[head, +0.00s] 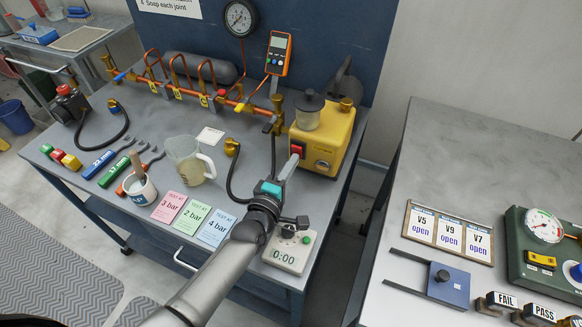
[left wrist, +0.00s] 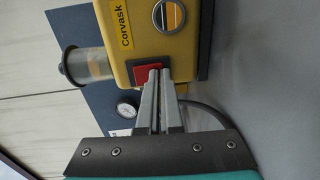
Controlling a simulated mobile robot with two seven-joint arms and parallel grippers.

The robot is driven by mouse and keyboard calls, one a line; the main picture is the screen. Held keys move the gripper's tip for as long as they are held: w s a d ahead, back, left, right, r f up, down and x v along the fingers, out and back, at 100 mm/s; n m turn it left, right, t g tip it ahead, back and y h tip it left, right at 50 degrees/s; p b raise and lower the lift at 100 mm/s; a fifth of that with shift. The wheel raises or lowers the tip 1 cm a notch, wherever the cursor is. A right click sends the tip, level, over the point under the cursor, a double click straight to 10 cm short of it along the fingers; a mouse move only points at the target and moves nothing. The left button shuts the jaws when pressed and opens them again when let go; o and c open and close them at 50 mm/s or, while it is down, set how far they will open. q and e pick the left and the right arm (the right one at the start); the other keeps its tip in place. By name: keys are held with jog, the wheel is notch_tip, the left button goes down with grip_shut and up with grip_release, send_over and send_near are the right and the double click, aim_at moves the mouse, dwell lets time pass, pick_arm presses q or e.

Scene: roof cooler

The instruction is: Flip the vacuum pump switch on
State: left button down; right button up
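The yellow vacuum pump (head: 330,138) stands at the right end of the left bench, with a clear jar on top. Its red switch (head: 297,149) is on the front face, at the left. In the left wrist view the red switch (left wrist: 148,72) sits on the yellow pump body (left wrist: 190,45), below the Corvask label. My left gripper (head: 290,163) is shut and empty, its two fingers side by side. The fingertips (left wrist: 160,75) overlap the switch's edge in view; I cannot tell whether they touch it. The switch's on or off position is unclear. My right gripper is not in view.
A copper pipe manifold (head: 190,85) runs along the back. A black hose (head: 230,172) curves beside the pump.

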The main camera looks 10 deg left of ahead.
pick_arm(q)
jog(key=shift+s+a+r, duration=0.1)
jog(key=shift+s, duration=0.4)
jog(key=p+v, duration=0.2)
jog(key=v, duration=1.2)
jog(key=shift+s, duration=0.1)
